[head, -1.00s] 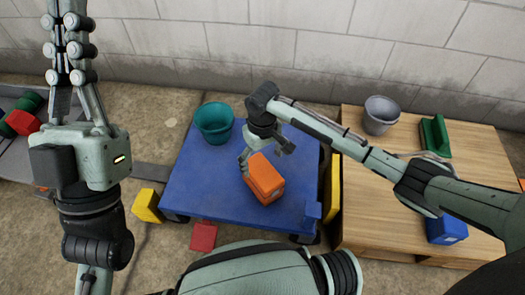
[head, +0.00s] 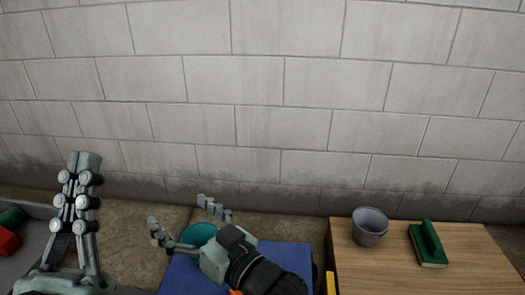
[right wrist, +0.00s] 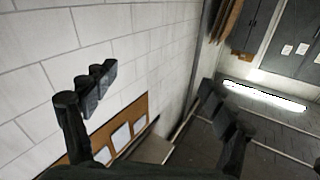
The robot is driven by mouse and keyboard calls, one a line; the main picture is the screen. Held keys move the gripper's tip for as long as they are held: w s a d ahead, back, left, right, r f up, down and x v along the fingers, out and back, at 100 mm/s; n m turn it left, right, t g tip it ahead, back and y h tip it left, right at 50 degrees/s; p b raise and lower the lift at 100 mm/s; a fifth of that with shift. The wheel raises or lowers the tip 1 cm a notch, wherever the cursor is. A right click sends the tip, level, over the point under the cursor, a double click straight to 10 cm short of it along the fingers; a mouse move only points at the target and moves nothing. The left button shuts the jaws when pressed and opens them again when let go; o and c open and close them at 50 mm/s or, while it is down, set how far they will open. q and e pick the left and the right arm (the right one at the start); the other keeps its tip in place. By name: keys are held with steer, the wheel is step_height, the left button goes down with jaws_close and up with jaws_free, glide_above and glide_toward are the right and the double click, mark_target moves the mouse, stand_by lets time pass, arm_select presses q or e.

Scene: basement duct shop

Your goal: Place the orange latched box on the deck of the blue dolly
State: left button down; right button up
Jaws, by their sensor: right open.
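The blue dolly's deck (head: 278,256) shows at the bottom of the head view, cut off by the frame edge. Only a sliver of the orange latched box (head: 235,292) shows there, beside my right wrist; the rest is out of frame or hidden. My right gripper (head: 178,210) is open and empty, its fingers spread apart over the dolly's far left side. The right wrist view shows its two fingers (right wrist: 155,105) apart with nothing between them.
A teal bucket (head: 199,234) stands partly hidden behind my right gripper. A wooden table (head: 385,270) at the right holds a grey bucket (head: 369,228) and a green block-like item (head: 428,244). A grey tray (head: 35,212) with red and green things is at far left. A block wall closes the back.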

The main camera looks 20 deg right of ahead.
steer(key=s+d+r+t, duration=0.3)
steer(key=s+d+r, duration=0.1)
steer(key=r, duration=0.2)
steer(key=s+d+r+m+t+h, duration=0.1)
steer(key=s+d+r+t, duration=0.2)
steer(key=r, duration=0.3)
steer(key=s+d+r+t, duration=0.4)
steer(key=s+d+r, duration=0.1)
steer(key=r, duration=0.2)
steer(key=shift+s+h, duration=0.25)
steer(key=shift+h, duration=0.15)
steer(key=shift+r, duration=0.1)
